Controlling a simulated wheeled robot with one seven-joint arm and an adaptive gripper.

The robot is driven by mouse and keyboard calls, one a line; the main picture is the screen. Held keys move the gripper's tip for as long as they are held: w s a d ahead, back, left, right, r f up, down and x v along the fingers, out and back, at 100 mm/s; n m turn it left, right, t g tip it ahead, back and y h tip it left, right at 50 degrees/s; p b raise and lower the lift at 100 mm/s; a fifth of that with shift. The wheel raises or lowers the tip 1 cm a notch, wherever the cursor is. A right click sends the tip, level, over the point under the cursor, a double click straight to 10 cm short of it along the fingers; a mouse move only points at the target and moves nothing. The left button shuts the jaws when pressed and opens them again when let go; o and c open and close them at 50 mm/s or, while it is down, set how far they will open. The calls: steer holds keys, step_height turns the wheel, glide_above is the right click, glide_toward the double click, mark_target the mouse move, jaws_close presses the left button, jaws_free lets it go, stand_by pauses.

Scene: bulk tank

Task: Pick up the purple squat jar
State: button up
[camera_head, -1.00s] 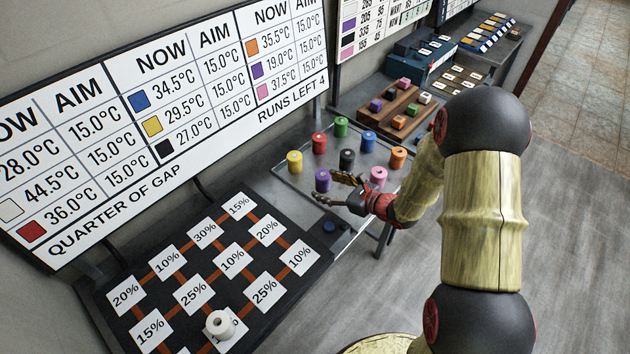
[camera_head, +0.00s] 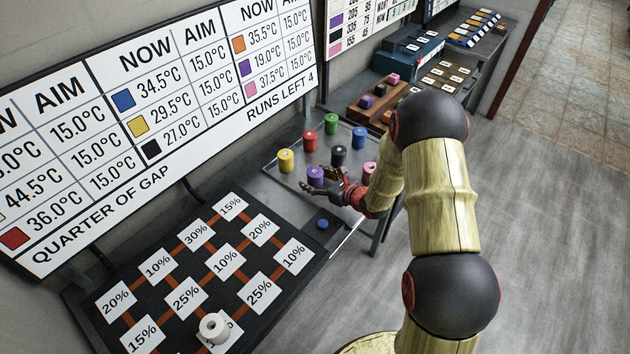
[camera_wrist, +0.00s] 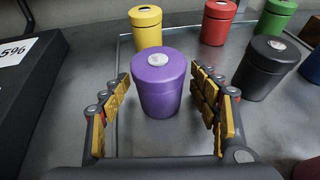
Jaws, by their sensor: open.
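The purple squat jar (camera_wrist: 159,82) stands upright on the grey tray, with a pale round disc on its lid. In the wrist view it sits centrally, between and slightly ahead of the two open fingers of my gripper (camera_wrist: 161,105). A gap shows on each side, with no contact visible. In the head view the purple jar (camera_head: 316,176) is at the front of the jar group, and my gripper (camera_head: 326,180) is close around it, partly covering its lower part.
The yellow jar (camera_wrist: 146,27) and red jar (camera_wrist: 217,22) stand behind the purple one. The black jar (camera_wrist: 261,68) is close on the right, and the green jar (camera_wrist: 275,17) farther back. A dark board (camera_head: 94,293) with percentage cards and a white roll (camera_head: 214,327) lies at the left.

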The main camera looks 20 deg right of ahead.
steer(key=c, duration=0.4)
steer(key=c, duration=1)
